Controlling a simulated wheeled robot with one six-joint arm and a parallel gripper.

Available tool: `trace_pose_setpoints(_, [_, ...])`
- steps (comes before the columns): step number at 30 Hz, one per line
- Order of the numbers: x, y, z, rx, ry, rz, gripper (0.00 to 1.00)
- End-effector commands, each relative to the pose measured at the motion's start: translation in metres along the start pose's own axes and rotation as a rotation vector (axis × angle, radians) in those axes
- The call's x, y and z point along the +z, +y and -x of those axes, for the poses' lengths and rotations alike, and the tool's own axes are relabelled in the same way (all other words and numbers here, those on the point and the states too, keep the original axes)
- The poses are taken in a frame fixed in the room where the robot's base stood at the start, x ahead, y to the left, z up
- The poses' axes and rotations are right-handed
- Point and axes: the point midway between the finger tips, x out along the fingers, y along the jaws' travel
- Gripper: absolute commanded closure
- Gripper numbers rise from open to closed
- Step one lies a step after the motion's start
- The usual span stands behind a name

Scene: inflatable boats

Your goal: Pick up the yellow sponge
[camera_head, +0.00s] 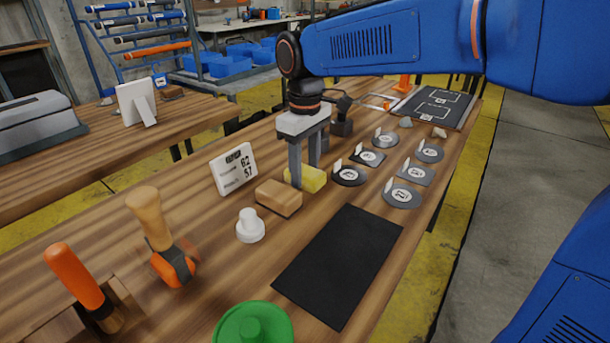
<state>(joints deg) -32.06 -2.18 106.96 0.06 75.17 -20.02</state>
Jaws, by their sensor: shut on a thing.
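The yellow sponge (313,180) is a small block on the wooden workbench (205,315), near its middle. My gripper (304,178) points down over it, with its two grey fingers on either side of the sponge. The gripper is shut on the sponge. The near finger covers part of the sponge's left side. The sponge looks to be at bench level; I cannot tell whether it touches the bench.
A brown block (279,197) sits close in front of the sponge. A white display (233,169) stands to the left. A white knob (250,226), black mat (340,262) and green lid (252,325) lie nearer. Several round discs (402,194) lie to the right.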

Motion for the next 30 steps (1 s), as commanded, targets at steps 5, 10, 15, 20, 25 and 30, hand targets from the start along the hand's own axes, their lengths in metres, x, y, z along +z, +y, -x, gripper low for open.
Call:
trace_pose_setpoints(5, [0.000,0.000,0.006,0.001,0.001,0.000,0.78])
trace_pose_setpoints(10, [0.000,0.000,0.031,0.001,0.002,0.000,0.78])
trace_pose_setpoints(15, [-0.001,0.000,0.063,0.001,0.002,0.000,0.78])
trace_pose_setpoints(20, [0.000,0.000,0.086,0.001,0.000,0.000,0.78])
trace_pose_setpoints(25, [0.000,0.000,0.098,0.001,-0.001,0.000,0.78])
trace_pose_setpoints(30, [0.000,0.000,0.100,0.001,-0.002,0.000,0.78])
